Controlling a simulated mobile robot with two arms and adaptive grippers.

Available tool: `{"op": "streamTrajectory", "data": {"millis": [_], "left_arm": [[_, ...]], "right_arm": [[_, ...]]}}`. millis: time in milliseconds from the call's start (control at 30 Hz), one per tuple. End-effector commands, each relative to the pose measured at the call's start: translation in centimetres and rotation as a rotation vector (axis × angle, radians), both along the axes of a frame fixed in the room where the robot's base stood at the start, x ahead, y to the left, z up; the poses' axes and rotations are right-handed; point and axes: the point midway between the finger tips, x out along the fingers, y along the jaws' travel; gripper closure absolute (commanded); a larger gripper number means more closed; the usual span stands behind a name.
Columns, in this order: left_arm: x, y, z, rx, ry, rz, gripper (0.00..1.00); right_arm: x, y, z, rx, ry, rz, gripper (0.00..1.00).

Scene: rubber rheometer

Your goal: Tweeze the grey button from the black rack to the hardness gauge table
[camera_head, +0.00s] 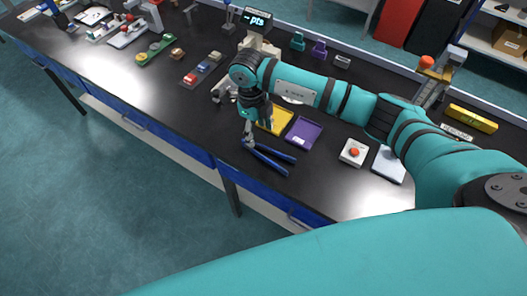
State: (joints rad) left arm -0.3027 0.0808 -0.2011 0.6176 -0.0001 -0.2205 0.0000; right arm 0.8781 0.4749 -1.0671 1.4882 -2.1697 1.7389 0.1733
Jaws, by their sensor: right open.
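My right gripper (247,133) points down over the front part of the bench, with its fingers apart. Its fingertips are at the joined end of a blue two-legged tool, apparently the tweezers (271,160), which lies on the black bench top. I cannot tell whether they touch it. A device with a lit display reading "pts" (257,19), apparently the hardness gauge, stands behind my right arm; its lower part is partly hidden. A dark rack (212,61) with small red, beige and bluish pieces lies left of it. I cannot single out a grey button. My left gripper is out of view.
A yellow tray (275,118) and a purple tray (303,132) lie right of my gripper. A red-buttoned white box (353,153) and a pale flat plate (389,165) lie farther right. A green holder (155,51) stands left. Bench space left of the tweezers is clear.

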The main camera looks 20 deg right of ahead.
Motion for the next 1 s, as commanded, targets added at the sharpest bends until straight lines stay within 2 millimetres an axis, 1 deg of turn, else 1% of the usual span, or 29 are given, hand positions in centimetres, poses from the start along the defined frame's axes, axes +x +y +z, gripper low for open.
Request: {"op": "streamTrajectory", "data": {"millis": [167, 367, 500, 600, 733, 1000], "left_arm": [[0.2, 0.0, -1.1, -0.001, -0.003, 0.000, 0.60], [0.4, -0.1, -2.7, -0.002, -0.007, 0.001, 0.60], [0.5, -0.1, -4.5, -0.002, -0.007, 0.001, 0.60], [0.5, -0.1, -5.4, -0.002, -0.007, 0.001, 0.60], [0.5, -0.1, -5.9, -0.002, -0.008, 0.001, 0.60], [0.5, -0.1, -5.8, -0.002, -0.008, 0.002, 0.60]], "right_arm": [[-0.2, -0.1, -1.9, 0.002, 0.003, 0.000, 0.40], [-0.4, -0.2, -4.7, 0.002, 0.003, 0.001, 0.40], [-0.5, -0.4, -6.9, 0.000, 0.000, 0.001, 0.40], [-0.6, -0.4, -7.9, 0.002, -0.001, 0.000, 0.40], [-0.7, -0.5, -8.6, 0.001, 0.000, 0.000, 0.40], [-0.7, -0.5, -8.5, 0.001, 0.000, 0.000, 0.40]]}}
